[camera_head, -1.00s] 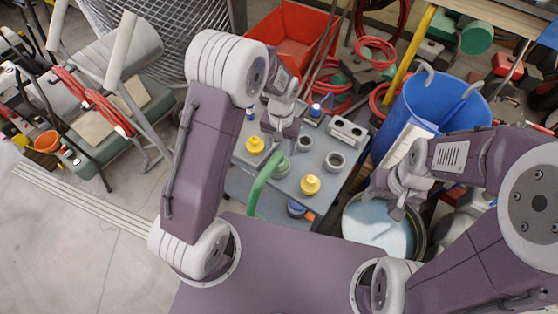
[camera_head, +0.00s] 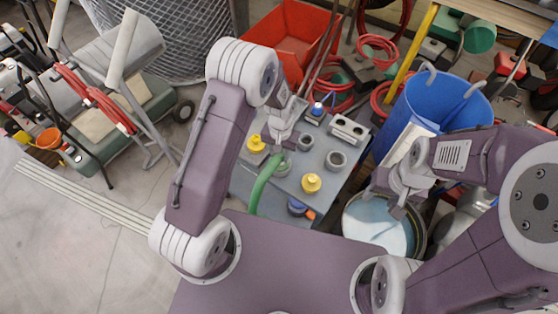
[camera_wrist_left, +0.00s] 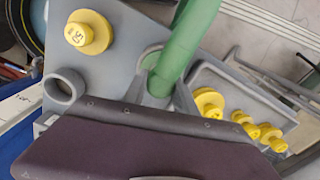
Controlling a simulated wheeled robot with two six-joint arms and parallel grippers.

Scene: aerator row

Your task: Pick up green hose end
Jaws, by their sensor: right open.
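The green hose (camera_head: 263,184) rises in a curve from the front edge of the grey table (camera_head: 325,201), and its end is at my left gripper. My left gripper (camera_head: 279,143) points down at the hose end, its tips partly hidden. In the left wrist view, the green hose (camera_wrist_left: 185,45) runs down between the grey fingers of my left gripper (camera_wrist_left: 165,90). I cannot tell whether the fingers press on it. My right gripper (camera_head: 397,205) is open and empty above a round tub, away from the hose.
Yellow caps (camera_head: 311,183) (camera_head: 255,143) and a grey ring (camera_head: 335,160) stand on the table near the hose. A two-hole grey block (camera_head: 347,129) is at the back. A blue bin (camera_head: 440,105) stands right, a red bin (camera_head: 294,34) behind.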

